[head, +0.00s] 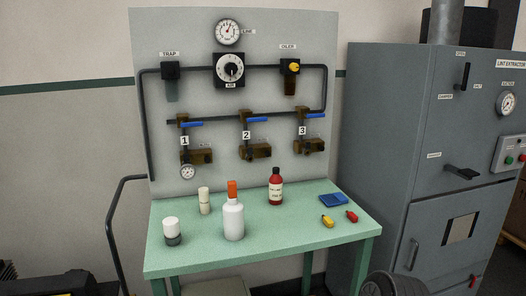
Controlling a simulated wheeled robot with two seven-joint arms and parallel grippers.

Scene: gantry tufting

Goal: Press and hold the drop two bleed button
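Drop two hangs in the middle of the panel, marked with a white plate reading 2 (246,135). It has a blue lever (253,120) lying about level at its top and a brown block (258,151) at its lower end. The bleed button is too small to make out; small unreadable tags sit beside the drop. Drop one's plate (184,140) is to the left and drop three's plate (302,130) to the right, with similar levers and blocks. Neither of my grippers can be made out in the head view.
A green table (290,215) stands before the panel. A grey cabinet (390,130) stands at right.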

